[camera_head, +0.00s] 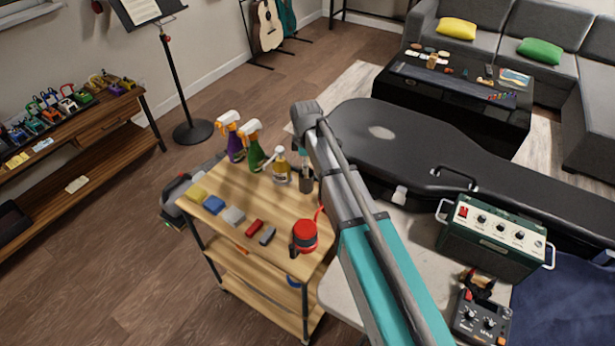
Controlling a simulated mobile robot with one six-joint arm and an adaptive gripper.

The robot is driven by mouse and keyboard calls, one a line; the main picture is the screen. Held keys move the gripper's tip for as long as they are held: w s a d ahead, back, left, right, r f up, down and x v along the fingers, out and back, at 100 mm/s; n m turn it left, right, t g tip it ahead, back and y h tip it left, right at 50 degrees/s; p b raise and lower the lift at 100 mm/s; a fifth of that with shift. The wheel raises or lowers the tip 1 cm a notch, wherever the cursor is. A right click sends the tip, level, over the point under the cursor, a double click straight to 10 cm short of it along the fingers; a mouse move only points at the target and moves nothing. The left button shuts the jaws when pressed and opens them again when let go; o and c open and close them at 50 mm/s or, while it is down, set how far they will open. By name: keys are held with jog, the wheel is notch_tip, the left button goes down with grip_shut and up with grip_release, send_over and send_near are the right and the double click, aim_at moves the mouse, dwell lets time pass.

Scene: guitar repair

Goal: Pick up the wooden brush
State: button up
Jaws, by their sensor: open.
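I cannot make out a wooden brush for certain. A wooden-topped cart (218,247) stands left of my arm. A small red block-like item (255,228) and a dark grey one (268,236) lie near its front edge, too small to identify. My arm rises from the lower right and hides part of the cart's right side. My gripper's fingers do not show clearly in this view.
The cart also holds spray bottles (254,150), a yellow-labelled bottle (281,168), several sponge-like blocks (214,205) and a red container (304,236). A black guitar case (400,150) and a green amplifier (490,235) lie right.

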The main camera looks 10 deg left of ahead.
dwell(0.4)
grip_shut()
jog(key=shift+r, duration=0.15)
notch_tip(320, 180, up, 10)
jog(key=p, duration=1)
dwell(1.3)
